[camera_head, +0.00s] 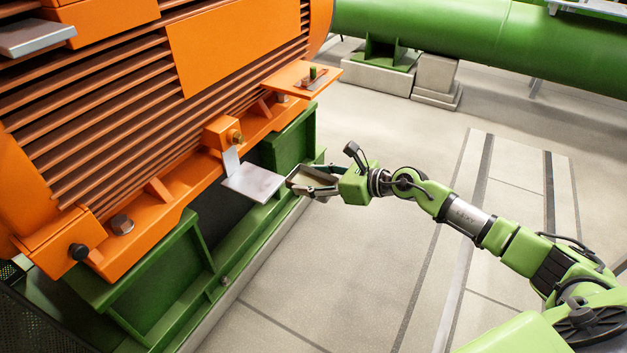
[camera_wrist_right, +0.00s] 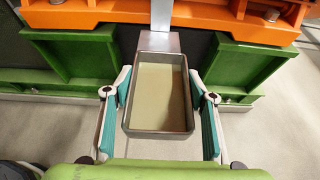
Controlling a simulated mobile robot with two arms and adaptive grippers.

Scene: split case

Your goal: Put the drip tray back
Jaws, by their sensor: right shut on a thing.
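The drip tray (camera_wrist_right: 158,131) is a shallow grey rectangular pan with a plain tan inside; whether that is bare floor or liquid I cannot tell. My right gripper (camera_head: 309,181) is shut on it, one teal-padded finger along each long side in the right wrist view. The tray looks about level. A flat metal shelf (camera_head: 254,183) hangs on a strap below the orange machine. It also shows in the right wrist view (camera_wrist_right: 161,42), directly beyond the tray's far end. The tray is close to the shelf's outer edge; whether they touch I cannot tell. My left gripper is out of view.
A large green pipe (camera_head: 440,30) on blocks crosses the back. The pale floor (camera_head: 350,270) to the right of the frame is clear.

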